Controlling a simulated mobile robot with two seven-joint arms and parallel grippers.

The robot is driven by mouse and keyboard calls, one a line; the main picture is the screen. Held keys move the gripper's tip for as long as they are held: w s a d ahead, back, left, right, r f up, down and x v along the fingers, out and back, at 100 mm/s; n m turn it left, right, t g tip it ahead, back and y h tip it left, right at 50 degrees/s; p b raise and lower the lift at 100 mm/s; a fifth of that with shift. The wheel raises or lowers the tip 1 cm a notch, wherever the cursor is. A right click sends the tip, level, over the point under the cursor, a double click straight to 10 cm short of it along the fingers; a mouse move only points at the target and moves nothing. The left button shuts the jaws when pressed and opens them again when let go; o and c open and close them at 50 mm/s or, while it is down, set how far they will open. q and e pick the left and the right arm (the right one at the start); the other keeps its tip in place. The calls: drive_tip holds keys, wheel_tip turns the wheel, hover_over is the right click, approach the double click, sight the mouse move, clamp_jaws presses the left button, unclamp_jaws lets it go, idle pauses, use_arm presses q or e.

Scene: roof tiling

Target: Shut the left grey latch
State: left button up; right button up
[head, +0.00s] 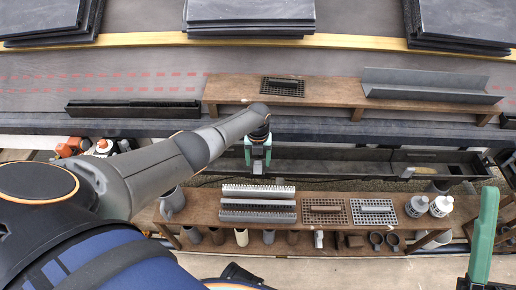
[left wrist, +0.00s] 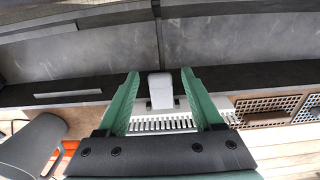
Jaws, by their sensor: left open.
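The left grey latch (left wrist: 160,92) is a light grey block on the front of the dark gutter (left wrist: 70,88). In the left wrist view it stands between the two green fingers of my left gripper (left wrist: 161,76), which is open around it, with gaps to both sides. In the head view my left gripper (head: 258,155) is at the front of the gutter (head: 335,166), and it hides the latch. A second light grey piece (head: 408,172) is on the gutter further right. My right gripper (head: 484,235) shows only one green finger at the right edge.
A wooden bench (head: 205,208) in front carries ridged grey strips (head: 257,203), a brown grate (head: 324,211), a grey grate (head: 373,211) and white bottles (head: 417,206). A wooden shelf (head: 330,91) stands on the roof behind, below stacks of dark slates (head: 250,12).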

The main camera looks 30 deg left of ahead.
sight(258, 161)
use_arm(q)
wheel_tip(258, 161, up, 5)
drive_tip(key=p, duration=0.3)
drive_tip(key=shift+r+p, duration=0.15)
drive_tip(key=shift+p, duration=0.15)
drive_tip(key=shift+r, duration=0.35)
wheel_tip(258, 161, up, 3)
drive_tip(key=shift+r+p, duration=0.1)
drive_tip(key=shift+p, duration=0.8)
wheel_tip(258, 161, up, 3)
drive_tip(key=shift+r+p, duration=0.15)
drive_tip(key=shift+p, duration=0.6)
use_arm(e)
drive_tip(key=w+d+f+m+g+h, duration=0.1)
drive_tip(key=w+f+m+g+h, duration=0.1)
drive_tip(key=f+h, duration=0.3)
drive_tip(key=w+d+f+m+g+h, duration=0.1)
drive_tip(key=w+f+m+g+h, duration=0.1)
drive_tip(key=w+f+m+h, duration=0.3)
wheel_tip(258, 161, down, 4)
drive_tip(key=shift+f+g, duration=0.2)
drive_tip(key=shift+g, duration=0.1)
